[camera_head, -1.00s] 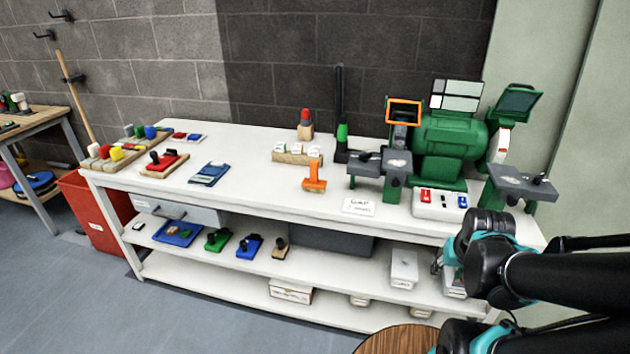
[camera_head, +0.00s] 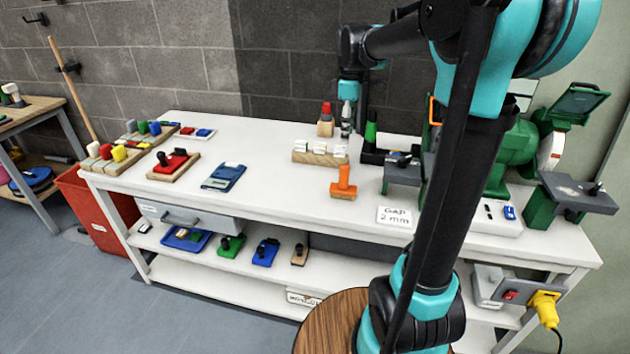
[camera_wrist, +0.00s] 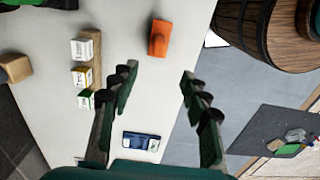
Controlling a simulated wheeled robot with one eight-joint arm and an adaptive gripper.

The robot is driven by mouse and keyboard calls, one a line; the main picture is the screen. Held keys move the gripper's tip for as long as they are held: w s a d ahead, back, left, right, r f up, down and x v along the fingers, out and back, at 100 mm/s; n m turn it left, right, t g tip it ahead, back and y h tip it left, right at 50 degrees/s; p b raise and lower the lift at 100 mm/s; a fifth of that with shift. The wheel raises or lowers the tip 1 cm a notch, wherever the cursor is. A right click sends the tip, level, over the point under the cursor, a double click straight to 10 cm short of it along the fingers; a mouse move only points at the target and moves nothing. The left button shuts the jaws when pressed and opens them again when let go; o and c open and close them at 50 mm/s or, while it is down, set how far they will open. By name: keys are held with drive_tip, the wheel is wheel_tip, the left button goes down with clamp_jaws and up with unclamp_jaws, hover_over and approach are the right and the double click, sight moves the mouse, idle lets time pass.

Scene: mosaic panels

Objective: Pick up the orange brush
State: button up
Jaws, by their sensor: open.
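The orange brush (camera_head: 344,184) stands on the white bench top, near its front edge, handle up. It also shows in the wrist view (camera_wrist: 159,38), ahead of the fingertips. My gripper (camera_head: 347,118) hangs above the back of the bench in the head view, behind the brush, partly lost against the dark wall. In the wrist view my gripper (camera_wrist: 157,76) has its two dark fingers wide apart with nothing between them. The brush lies beyond the gap, apart from both fingers.
A wooden block with white-labelled pieces (camera_head: 320,158) is left of the brush. A "GAP 2 mm" card (camera_head: 395,216) and the green grinder (camera_head: 510,160) are to its right. A blue item (camera_head: 224,177) and a red stamp on wood (camera_head: 173,166) are further left. A wooden barrel (camera_wrist: 243,25) stands beside the bench.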

approach(344, 177)
drive_tip(key=f, duration=0.1)
drive_tip(key=w+f, duration=0.1)
drive_tip(key=f, duration=0.3)
drive_tip(key=shift+w+a+f, duration=0.15)
drive_tip(key=shift+w+f, duration=0.1)
drive_tip(key=shift+s+d+f, duration=0.1)
drive_tip(key=shift+d+f, duration=0.05)
drive_tip(key=shift+f, duration=1.25)
drive_tip(key=shift+d+f, duration=0.15)
drive_tip(key=shift+f, duration=1.25)
clamp_jaws()
